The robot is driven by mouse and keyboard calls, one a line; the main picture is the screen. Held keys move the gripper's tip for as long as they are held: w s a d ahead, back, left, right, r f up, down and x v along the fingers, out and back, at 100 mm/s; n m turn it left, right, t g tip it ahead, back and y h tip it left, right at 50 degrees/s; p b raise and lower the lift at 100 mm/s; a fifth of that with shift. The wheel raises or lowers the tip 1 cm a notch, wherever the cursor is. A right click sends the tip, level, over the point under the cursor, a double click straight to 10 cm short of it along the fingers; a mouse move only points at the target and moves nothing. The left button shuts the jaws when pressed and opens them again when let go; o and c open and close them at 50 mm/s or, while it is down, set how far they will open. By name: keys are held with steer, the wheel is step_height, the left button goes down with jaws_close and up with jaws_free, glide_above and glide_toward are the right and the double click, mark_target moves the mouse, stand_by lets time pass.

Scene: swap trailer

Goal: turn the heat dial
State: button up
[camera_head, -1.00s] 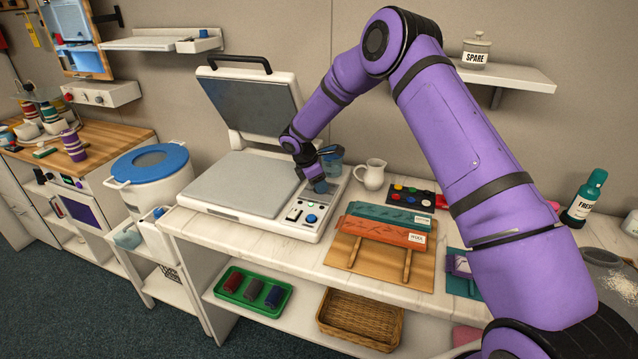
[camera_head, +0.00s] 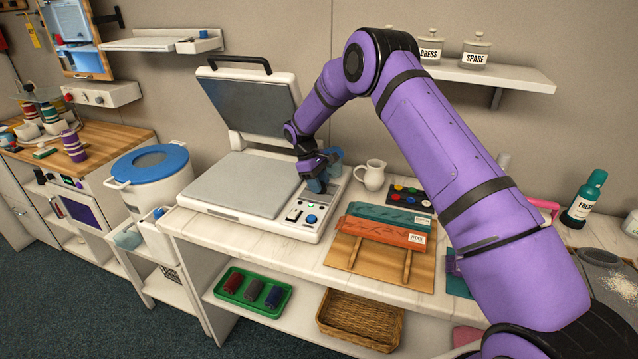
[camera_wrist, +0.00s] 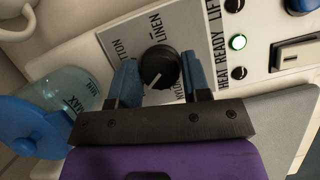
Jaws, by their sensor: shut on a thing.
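The heat dial (camera_wrist: 159,67) is a round black knob with a white pointer line on the grey panel of the press. In the wrist view the words LINEN, an partly hidden COTTON and other partly covered labels lie around it. My gripper (camera_wrist: 162,75) is shut on the dial, with one blue finger on each side of it. In the head view my gripper (camera_head: 318,187) reaches down to the panel at the right side of the press (camera_head: 235,185) and hides the dial. The press lid (camera_head: 250,103) stands open.
A clear jug marked MAX (camera_wrist: 75,90) with a blue part stands close beside the gripper. A white pitcher (camera_head: 371,174) stands right of the press.

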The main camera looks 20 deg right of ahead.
steer(key=shift+m, duration=0.6)
steer(key=o, duration=0.9)
steer(key=shift+c, duration=0.2)
